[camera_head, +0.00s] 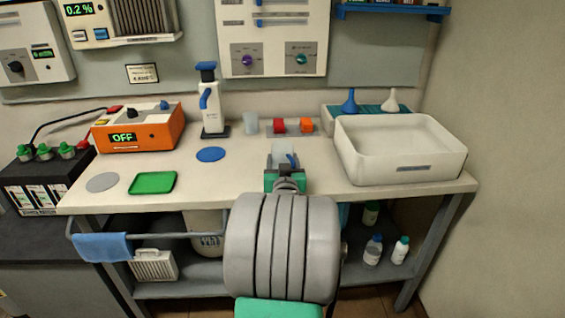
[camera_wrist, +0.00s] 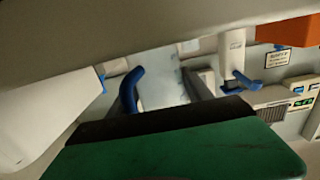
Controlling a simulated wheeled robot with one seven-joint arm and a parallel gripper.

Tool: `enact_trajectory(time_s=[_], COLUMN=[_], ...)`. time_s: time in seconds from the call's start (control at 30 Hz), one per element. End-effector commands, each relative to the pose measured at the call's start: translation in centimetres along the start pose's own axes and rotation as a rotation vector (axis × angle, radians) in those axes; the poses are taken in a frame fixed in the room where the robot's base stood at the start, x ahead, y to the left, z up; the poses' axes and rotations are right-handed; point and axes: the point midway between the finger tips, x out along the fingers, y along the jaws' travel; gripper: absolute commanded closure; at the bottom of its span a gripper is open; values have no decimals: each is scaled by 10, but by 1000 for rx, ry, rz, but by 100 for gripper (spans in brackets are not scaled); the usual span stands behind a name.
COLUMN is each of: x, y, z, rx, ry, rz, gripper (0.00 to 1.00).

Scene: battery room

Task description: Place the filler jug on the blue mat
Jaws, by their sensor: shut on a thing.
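The filler jug (camera_head: 281,151) is pale and translucent with a blue handle. My gripper (camera_head: 284,176) is shut on it, over the front middle of the bench. In the wrist view the jug (camera_wrist: 160,88) shows between the jaws, its blue handle to the left. My gripper hides the jug's lower part, so I cannot tell whether it touches the bench. The blue mat (camera_head: 210,154) is a bare round disc on the bench, left of the jug.
A white dispenser bottle (camera_head: 214,113) stands behind the blue mat. A clear cup (camera_head: 251,123) and red (camera_head: 279,126) and orange (camera_head: 307,126) blocks stand behind the jug. A white basin (camera_head: 400,177) is right, an orange charger (camera_head: 150,137) and green tray (camera_head: 153,183) left.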

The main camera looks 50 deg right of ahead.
Motion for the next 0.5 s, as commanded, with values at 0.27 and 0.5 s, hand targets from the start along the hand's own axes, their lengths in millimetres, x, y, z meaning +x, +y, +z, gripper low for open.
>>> enact_trajectory(time_s=[0.27,0.5], x=[0,0], y=[0,0], z=[0,0], rx=[0,0], ry=[0,0], rz=[0,0], gripper=[20,20])
